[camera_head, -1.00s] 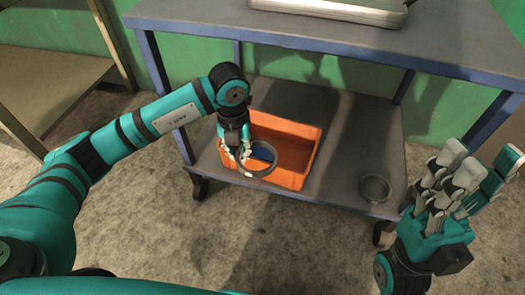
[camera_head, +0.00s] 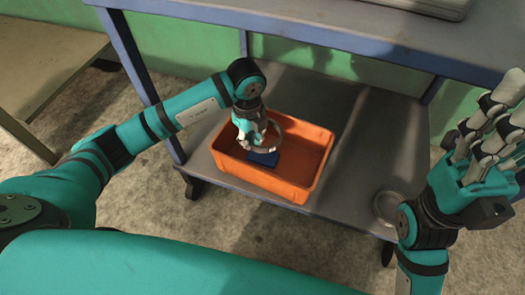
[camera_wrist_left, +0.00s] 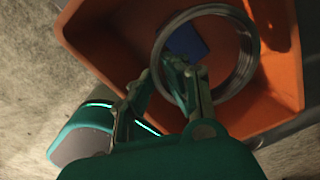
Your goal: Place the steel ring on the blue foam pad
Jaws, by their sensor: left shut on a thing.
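My left gripper (camera_head: 250,136) is shut on the steel ring (camera_head: 281,134). The ring is a thin grey hoop, tilted, and hangs over the inside of the orange crate (camera_head: 252,179). The blue foam pad (camera_head: 264,158) lies in the crate, just below the ring in the head view and partly covered by it. In the left wrist view the gripper (camera_wrist_left: 183,76) holds the near-left side of the ring (camera_wrist_left: 244,72), and the pad (camera_wrist_left: 187,42) shows through the hoop. I cannot tell the ring's height above the pad. My right gripper (camera_head: 492,125) is open and empty at the right.
The crate stands on the grey lower shelf (camera_head: 365,140) of a blue-framed table. A second round metal ring-like item (camera_head: 386,206) lies on the shelf at the right, partly behind my right arm. The tabletop (camera_head: 330,22) overhangs behind the crate.

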